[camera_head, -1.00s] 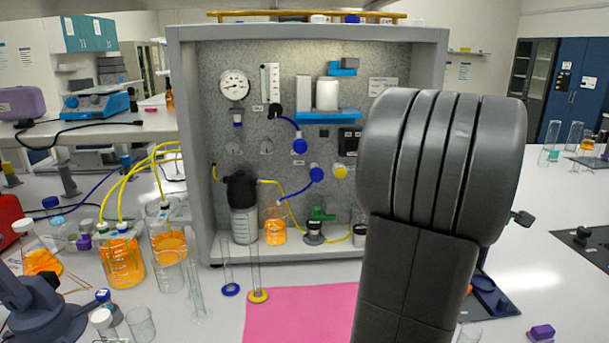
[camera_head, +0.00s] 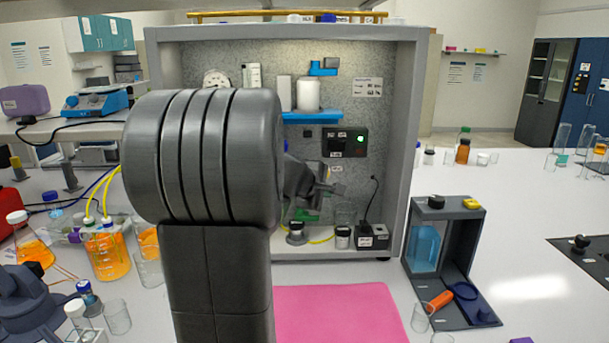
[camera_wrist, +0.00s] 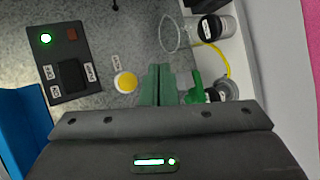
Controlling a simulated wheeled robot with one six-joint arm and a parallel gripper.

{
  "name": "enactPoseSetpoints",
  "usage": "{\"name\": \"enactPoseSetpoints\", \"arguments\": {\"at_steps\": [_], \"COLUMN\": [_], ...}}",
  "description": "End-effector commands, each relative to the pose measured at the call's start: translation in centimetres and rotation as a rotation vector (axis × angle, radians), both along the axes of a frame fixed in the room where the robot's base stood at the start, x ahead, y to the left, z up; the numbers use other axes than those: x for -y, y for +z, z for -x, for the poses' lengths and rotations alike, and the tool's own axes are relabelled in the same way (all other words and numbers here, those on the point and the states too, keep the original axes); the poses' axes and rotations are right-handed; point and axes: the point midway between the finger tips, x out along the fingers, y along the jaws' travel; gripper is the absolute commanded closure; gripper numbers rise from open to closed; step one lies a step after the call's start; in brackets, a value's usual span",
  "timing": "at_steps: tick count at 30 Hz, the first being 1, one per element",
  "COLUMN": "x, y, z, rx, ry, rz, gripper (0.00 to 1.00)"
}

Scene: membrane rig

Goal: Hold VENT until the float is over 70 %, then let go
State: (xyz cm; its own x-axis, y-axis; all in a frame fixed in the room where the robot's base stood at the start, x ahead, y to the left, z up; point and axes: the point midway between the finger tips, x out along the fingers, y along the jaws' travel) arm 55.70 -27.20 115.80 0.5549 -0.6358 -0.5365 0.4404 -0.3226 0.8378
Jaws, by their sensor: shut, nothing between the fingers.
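A round yellow button (camera_wrist: 124,81) on a white base sits on the grey speckled panel in the wrist view, with a small label beside it too small to read. My gripper (camera_wrist: 157,85) is shut and empty, its fingertips just to the right of the button in that view. I cannot tell whether they touch the panel. In the head view my gripper (camera_head: 318,188) is in front of the panel, below the black switch box (camera_head: 345,142), and the button is not clearly visible. The upright gauge tube (camera_head: 252,75) shows only its upper part; my arm hides the rest, and the float cannot be read.
The switch box shows a lit green lamp in the wrist view (camera_wrist: 46,38). A green valve handle (camera_wrist: 196,88) is close to the fingertips. Jars and a yellow tube stand at the panel's foot. A pink mat (camera_head: 340,312) lies in front; a grey stand (camera_head: 440,260) is right.

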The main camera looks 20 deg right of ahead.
Motion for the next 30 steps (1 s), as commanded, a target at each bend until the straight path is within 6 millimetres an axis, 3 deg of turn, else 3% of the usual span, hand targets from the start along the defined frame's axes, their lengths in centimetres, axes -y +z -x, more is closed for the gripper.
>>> {"name": "enactPoseSetpoints", "arguments": {"at_steps": [14, 30], "x": [0.1, 1.8], "y": [0.0, 0.1], "z": [-0.3, -6.8], "rx": [-0.001, 0.000], "ry": [0.000, 0.000], "rz": [0.000, 0.000], "gripper": [1.00, 1.00]}}
